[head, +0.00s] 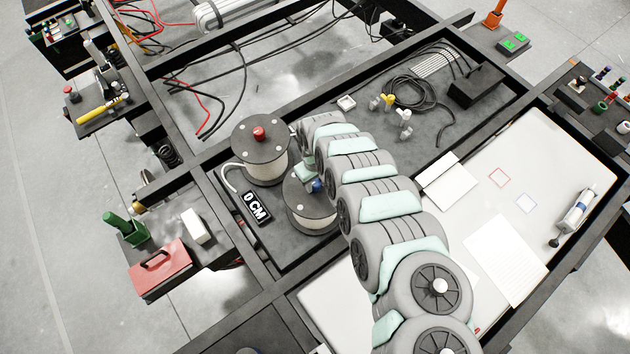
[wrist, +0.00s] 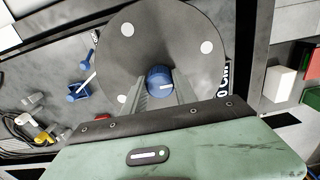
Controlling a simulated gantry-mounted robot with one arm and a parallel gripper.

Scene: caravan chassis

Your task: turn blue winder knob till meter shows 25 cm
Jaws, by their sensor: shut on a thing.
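The blue winder knob (wrist: 160,80) sits at the centre of a dark round spool top (wrist: 185,35). My gripper (wrist: 161,88) is shut on the knob, with one finger on each side of it. In the head view the blue knob (head: 316,186) shows beside my gripper (head: 308,178) on the front spool (head: 310,216), partly hidden by my arm. The meter (head: 256,207) lies to the left of that spool and reads 0 CM. In the wrist view the meter (wrist: 225,75) is partly covered by the spool top.
A second spool with a red knob (head: 259,134) stands just behind. A red toolbox (head: 159,270) and a green bottle (head: 124,228) are at the left. Black cables (head: 408,92) and yellow and white fittings (head: 386,101) lie behind my arm. White panels and paper are at the right.

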